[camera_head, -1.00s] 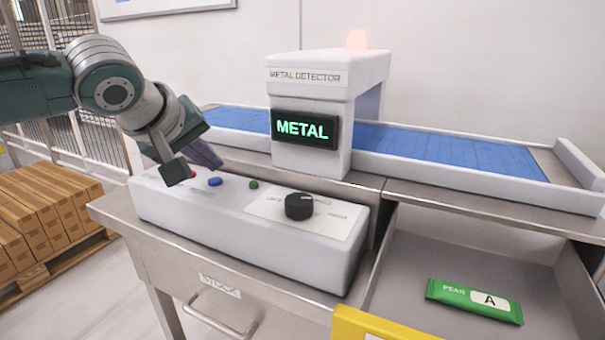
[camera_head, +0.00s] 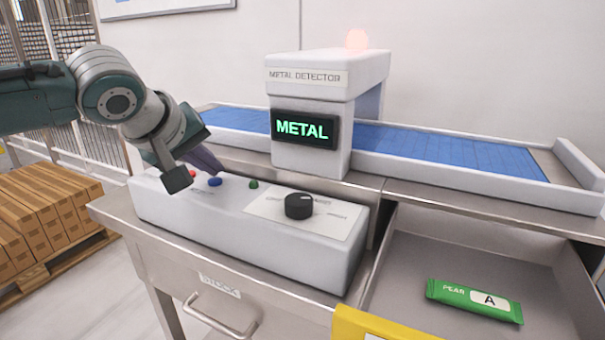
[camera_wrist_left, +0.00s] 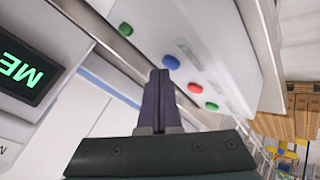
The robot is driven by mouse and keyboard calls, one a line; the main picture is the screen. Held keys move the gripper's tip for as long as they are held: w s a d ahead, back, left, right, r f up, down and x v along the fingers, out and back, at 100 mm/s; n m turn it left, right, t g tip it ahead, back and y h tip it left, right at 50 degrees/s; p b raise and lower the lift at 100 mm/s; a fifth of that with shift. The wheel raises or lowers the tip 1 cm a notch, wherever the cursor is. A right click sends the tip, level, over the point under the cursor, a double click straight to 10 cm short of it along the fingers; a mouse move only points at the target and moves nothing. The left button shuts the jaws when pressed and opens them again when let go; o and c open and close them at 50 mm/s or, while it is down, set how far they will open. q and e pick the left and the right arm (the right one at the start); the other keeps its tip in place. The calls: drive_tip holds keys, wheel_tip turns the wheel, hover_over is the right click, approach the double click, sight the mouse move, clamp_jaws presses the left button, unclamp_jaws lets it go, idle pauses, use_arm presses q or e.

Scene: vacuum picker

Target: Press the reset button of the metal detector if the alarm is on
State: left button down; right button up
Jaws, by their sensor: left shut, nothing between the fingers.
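The metal detector (camera_head: 318,67) is a white arch over a conveyor. A glowing red lamp (camera_head: 357,40) is on top, and its display (camera_head: 304,129) reads METAL in green. The white control box (camera_head: 300,250) in front has a red button (camera_head: 194,175), a blue button (camera_head: 214,182) and a green button (camera_head: 253,184). In the left wrist view, green, blue (camera_wrist_left: 171,62), red (camera_wrist_left: 195,88) and green buttons form a row. No reset label is readable. My left gripper (camera_head: 217,166) is shut and empty, its fingertips (camera_wrist_left: 160,72) close to the blue button; contact cannot be told. My right gripper is out of view.
A black knob (camera_head: 299,206) sits right of the buttons. A blue conveyor belt (camera_head: 450,155) runs behind. A green PEAR packet (camera_head: 474,300) lies in a metal tray (camera_head: 450,235) at right. Cartons (camera_head: 45,215) stand on a pallet at left.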

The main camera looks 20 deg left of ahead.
use_arm(q)
drive_tip(key=shift+f, duration=0.4)
idle(0.4)
drive_tip(key=shift+r+p, duration=0.8)
drive_tip(key=shift+p, duration=0.2)
wheel_tip(320, 180, up, 5)
drive_tip(key=p, duration=0.5)
drive_tip(key=shift+p, duration=0.35)
